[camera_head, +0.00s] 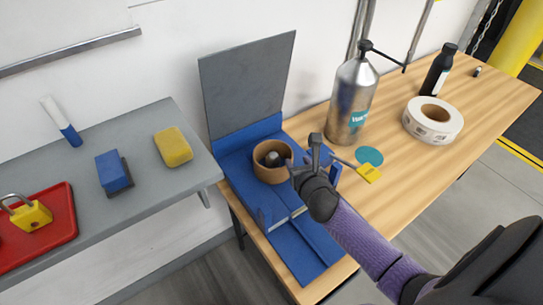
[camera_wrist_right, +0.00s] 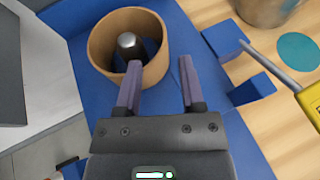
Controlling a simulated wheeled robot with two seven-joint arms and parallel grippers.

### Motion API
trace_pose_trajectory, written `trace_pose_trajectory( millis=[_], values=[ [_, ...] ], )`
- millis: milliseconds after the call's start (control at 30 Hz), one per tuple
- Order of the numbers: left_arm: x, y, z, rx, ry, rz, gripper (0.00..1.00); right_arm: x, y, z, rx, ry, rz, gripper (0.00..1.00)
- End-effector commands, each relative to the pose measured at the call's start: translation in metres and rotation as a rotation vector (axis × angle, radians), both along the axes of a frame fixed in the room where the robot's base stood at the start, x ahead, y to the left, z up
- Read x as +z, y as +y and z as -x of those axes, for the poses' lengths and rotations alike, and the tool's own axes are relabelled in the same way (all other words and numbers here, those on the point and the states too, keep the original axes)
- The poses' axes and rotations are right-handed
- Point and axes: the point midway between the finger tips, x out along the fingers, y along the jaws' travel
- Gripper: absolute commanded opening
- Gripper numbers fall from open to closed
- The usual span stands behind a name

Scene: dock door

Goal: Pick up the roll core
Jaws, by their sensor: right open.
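The roll core (camera_head: 270,171) is a short brown cardboard ring on a blue stand with a grey upright back panel. It sits around a dark, metal-tipped peg (camera_wrist_right: 130,45). In the right wrist view the core (camera_wrist_right: 103,44) is at upper left. My right gripper (camera_head: 300,165) is just right of the core in the head view. In the wrist view its two fingers (camera_wrist_right: 160,80) are apart; the left finger overlaps the core's near rim, and the right finger is outside it. Whether they touch the core I cannot tell. My left gripper is not in view.
A metal bottle (camera_head: 351,105), a label roll (camera_head: 433,120), a black bottle (camera_head: 438,72) and a yellow-tagged tool (camera_head: 368,173) are on the wooden table. A grey shelf (camera_head: 90,190) at left holds a yellow sponge (camera_head: 173,147), a blue block (camera_head: 113,171) and a red tray (camera_head: 62,232).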

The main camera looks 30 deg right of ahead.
Motion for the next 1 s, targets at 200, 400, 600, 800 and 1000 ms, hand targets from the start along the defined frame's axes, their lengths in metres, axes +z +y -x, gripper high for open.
trace_pose_trajectory(
  millis=[200, 400, 600, 800, 1000],
  values=[
    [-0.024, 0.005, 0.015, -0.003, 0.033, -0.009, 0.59, -0.021, -0.012, -0.031, -0.004, 0.001, -0.005, 0.50],
    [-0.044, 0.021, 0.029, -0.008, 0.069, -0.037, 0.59, -0.035, -0.025, -0.061, -0.004, 0.003, -0.006, 0.50],
    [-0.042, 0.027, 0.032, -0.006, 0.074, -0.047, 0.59, -0.032, -0.026, -0.065, -0.004, 0.003, -0.007, 0.50],
    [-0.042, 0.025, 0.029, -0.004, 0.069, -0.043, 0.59, -0.032, -0.026, -0.064, -0.004, 0.003, -0.007, 0.18],
    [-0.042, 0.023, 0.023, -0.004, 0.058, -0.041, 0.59, -0.032, -0.026, -0.064, -0.004, 0.003, -0.007, 0.00]
  ],
)
